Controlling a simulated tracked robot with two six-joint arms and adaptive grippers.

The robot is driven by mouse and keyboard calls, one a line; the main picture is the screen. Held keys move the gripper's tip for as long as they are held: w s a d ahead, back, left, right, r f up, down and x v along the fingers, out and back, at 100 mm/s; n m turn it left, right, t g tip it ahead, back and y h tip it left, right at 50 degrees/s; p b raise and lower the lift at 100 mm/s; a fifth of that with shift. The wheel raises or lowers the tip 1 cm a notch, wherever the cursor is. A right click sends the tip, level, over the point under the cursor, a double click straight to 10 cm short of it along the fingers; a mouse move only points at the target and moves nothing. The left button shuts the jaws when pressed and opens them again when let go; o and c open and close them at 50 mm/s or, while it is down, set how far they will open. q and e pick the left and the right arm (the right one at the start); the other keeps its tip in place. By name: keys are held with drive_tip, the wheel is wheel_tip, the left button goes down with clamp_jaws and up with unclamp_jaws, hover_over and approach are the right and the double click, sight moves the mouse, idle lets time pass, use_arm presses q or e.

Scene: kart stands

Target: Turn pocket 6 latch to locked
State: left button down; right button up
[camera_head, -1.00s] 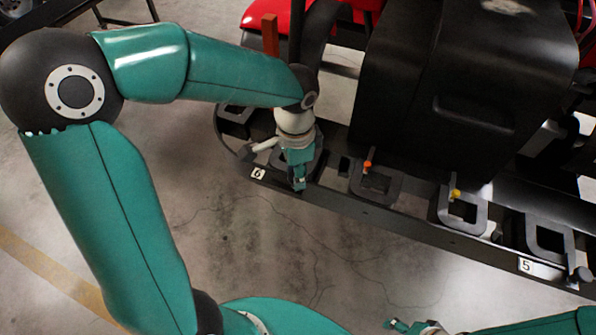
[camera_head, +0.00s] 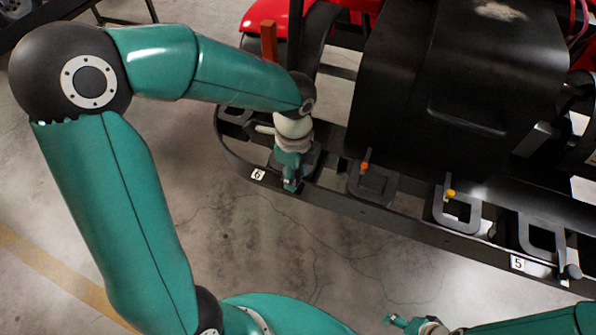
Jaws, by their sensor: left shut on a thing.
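The plate marked 6 (camera_head: 258,174) is on the front rail, near its left end. My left gripper (camera_head: 290,186) points down at the rail just right of this plate. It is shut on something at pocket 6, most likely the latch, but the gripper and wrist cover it. I cannot tell the latch's angle. Part of the dark pocket 6 frame (camera_head: 313,158) shows beside the wrist. My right gripper (camera_head: 397,321) is at the bottom edge, apart from the rail. Its jaws are too small to read.
Along the dark rail (camera_head: 400,224) are a pocket with an orange-tipped peg (camera_head: 364,168), one with a yellow-tipped peg (camera_head: 450,194), and pocket 5 (camera_head: 540,238) with a dark knob (camera_head: 572,272). A black kart body (camera_head: 440,90) stands behind. Concrete floor in front is clear.

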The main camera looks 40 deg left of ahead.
use_arm(q)
drive_tip(key=m, duration=0.1)
drive_tip(key=m+p, duration=0.1)
drive_tip(key=m, duration=0.2)
drive_tip(key=shift+w+a+r+m+p, duration=0.15)
drive_tip(key=shift+w+r+m+p, duration=0.1)
drive_tip(key=shift+m+p, duration=0.8)
drive_tip(key=shift+m, duration=0.95)
drive_tip(key=c, duration=0.9)
unclamp_jaws()
drive_tip(key=shift+f, duration=0.1)
drive_tip(key=shift+o, duration=0.7)
drive_tip(key=shift+s+f, duration=0.1)
